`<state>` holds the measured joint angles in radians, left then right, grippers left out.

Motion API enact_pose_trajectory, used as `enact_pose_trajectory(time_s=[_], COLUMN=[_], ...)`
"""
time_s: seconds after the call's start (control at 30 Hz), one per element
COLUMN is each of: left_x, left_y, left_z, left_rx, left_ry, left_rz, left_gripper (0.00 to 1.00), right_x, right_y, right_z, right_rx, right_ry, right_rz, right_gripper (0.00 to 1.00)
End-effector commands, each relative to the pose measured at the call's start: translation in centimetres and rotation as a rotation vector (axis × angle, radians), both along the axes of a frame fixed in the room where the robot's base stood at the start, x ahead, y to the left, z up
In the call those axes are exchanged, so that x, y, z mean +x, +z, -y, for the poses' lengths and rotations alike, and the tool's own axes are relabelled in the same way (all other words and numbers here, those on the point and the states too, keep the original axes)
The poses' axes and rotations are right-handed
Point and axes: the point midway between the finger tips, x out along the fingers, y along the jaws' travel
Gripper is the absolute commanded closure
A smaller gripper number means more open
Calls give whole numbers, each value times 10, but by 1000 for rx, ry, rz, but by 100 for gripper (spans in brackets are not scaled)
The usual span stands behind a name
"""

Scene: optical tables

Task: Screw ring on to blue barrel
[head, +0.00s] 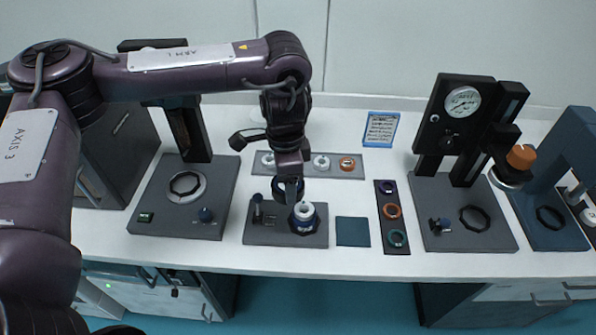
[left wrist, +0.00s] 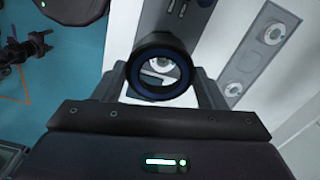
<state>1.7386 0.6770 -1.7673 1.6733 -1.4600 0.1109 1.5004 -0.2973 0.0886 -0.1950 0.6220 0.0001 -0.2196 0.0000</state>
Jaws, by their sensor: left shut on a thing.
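The blue barrel (head: 305,226) stands upright on a grey fixture plate (head: 262,236), with a white round part on top. My left gripper (head: 288,183) points down just behind and to the left of the barrel, above the plate. It is shut on a dark ring with a blue edge; the ring (left wrist: 162,95) shows clearly between the fingers in the left wrist view. A pale round part shows through the ring's hole. In the head view the fingers partly cover the ring. The ring appears apart from the barrel.
A dark strip (head: 384,184) with purple, orange and teal rings lies right of a bare blue-green pad (head: 352,231). A grey rack (head: 332,174) with round parts lies behind the plate. A gauge stand (head: 463,101) is at right and another station (head: 150,215) at left.

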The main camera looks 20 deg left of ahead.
Motion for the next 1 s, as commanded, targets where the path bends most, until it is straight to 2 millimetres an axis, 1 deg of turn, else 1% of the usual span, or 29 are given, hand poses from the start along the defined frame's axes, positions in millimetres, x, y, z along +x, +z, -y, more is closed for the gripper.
enact_pose_trajectory(time_s=[0.03,0.1,0.33,0.6,0.7,0.83,0.9,1.0], left_x=[2,6,16,24,26,27,28,28], left_y=[2,0,-6,-15,-19,-23,-24,-26], left_z=[3,5,12,21,23,25,26,26], left_rx=[0,3,9,13,14,12,13,12], left_ry=[-124,-307,-910,-1604,-1824,-2036,-2111,-2173], left_rz=[0,1,2,1,0,-1,-2,-2], left_gripper=[57,57,57,57,57,57,57,57], right_x=[-1,-2,-7,-6,-6,-6,-6,-5], right_y=[6,9,21,36,40,43,44,44], right_z=[-2,-5,-13,-14,-13,-10,-9,-7], right_rx=[3,6,15,16,15,12,10,8], right_ry=[0,0,0,2,2,4,4,4], right_rz=[-2,-3,-9,-10,-9,-9,-8,-8], right_gripper=[31,31,31,31,31,31,31,31])
